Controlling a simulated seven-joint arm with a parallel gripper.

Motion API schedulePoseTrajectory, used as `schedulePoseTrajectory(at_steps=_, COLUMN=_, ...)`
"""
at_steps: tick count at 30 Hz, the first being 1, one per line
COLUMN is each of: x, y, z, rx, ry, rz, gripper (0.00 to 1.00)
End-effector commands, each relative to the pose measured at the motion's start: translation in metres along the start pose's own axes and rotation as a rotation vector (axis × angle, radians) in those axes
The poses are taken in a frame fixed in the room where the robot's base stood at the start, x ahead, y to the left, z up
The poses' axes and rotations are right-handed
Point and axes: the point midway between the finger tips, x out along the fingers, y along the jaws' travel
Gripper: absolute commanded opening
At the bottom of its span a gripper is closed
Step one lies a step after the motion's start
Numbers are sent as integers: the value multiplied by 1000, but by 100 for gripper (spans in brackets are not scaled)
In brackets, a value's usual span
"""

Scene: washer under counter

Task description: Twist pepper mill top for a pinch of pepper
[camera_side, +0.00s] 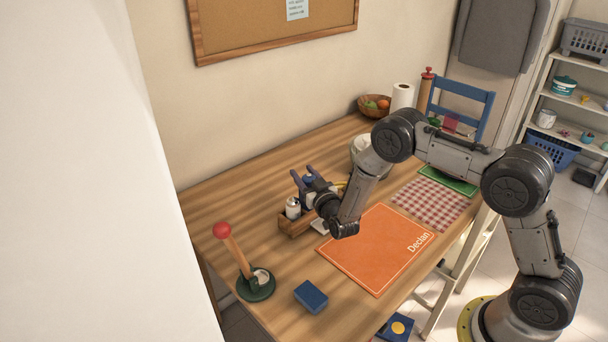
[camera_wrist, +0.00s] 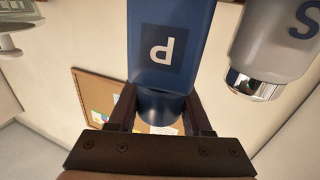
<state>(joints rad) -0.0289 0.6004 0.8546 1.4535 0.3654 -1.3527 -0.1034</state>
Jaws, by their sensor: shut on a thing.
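The blue pepper mill (camera_wrist: 168,40), marked with an upside-down letter P, shows at the top centre of the wrist view. My gripper (camera_wrist: 160,110) is shut on its darker round end, one finger on each side. In the side view my gripper (camera_side: 308,180) is over the wooden caddy (camera_side: 290,226), and only a little blue of the mill shows between the fingers. Whether the mill's base rests in the caddy is hidden. A white shaker with an S and a chrome cap (camera_wrist: 262,80) stands beside the mill; it also shows in the caddy (camera_side: 293,207).
An orange mat (camera_side: 375,255) lies right of the caddy. A green stand with a red-topped wooden stick (camera_side: 256,287) and a blue block (camera_side: 311,296) are in front. A pale pot (camera_side: 358,147) is partly behind my arm. The table's left back is clear.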

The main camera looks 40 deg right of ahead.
Motion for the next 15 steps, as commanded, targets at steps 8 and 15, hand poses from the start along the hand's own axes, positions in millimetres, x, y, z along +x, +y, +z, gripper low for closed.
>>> schedulePoseTrajectory(at_steps=8, x=0, y=0, z=0, rx=0, ry=0, rz=29, gripper=0)
schedulePoseTrajectory(at_steps=15, x=0, y=4, z=0, rx=0, ry=-3, rz=129, gripper=0)
